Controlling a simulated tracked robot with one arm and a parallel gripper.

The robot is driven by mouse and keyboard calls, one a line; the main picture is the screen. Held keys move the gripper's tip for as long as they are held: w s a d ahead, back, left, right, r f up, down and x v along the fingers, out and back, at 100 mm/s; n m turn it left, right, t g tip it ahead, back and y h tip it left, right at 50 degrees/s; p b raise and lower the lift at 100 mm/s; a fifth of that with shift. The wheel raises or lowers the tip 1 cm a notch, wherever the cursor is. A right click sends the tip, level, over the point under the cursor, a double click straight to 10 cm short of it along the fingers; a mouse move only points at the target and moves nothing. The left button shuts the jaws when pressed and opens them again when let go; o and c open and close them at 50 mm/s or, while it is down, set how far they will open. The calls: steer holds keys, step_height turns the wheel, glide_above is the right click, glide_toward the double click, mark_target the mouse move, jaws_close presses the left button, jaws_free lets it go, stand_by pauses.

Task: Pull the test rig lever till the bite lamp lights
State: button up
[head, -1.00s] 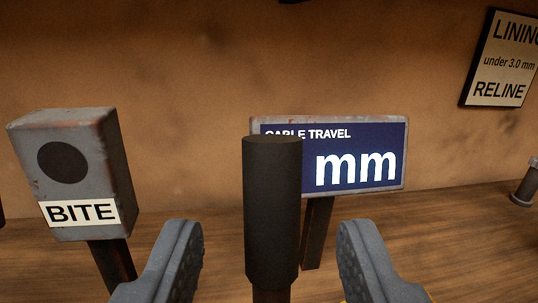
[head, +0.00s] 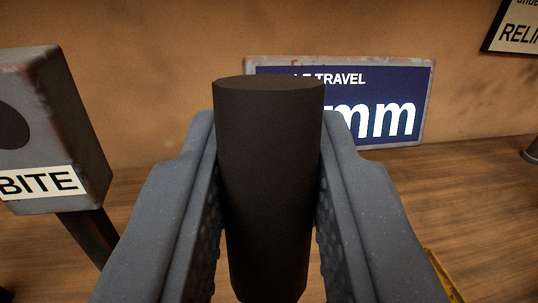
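The test rig lever's black cylindrical grip (head: 269,180) stands upright in the middle of the head view. My gripper (head: 269,125) has one finger along each side of it, the pads close against its sides, and looks shut on it. The BITE lamp box (head: 75,130) is grey and worn and stands at the left, cut off by the picture edge. Its round lens (head: 8,128) is dark, so the lamp is unlit. The cable travel display (head: 400,75) is behind the lever. It shows "mm", and the lever hides its left part, so any figure is hidden.
A reline sign (head: 518,28) hangs on the brown wall at the upper right, partly cut off. A small dark object (head: 532,152) stands at the right edge.

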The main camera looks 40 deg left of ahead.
steer(key=shift+s+d+f+b, duration=0.15)
steer(key=shift+s+d+b, duration=0.2)
steer(key=shift+b, duration=0.1)
steer(key=shift+c, duration=0.2)
steer(key=s+d+m+t+y+b, duration=0.1)
steer(key=s+d+t+y+b, duration=0.1)
steer(key=s+d+t+b, duration=0.2)
steer(key=shift+s+d+r+y+b, duration=0.35)
steer(key=shift+s+d+b, duration=0.4)
steer(key=shift+d, duration=0.45)
steer(key=shift+w, duration=0.1)
steer(key=o, duration=0.9)
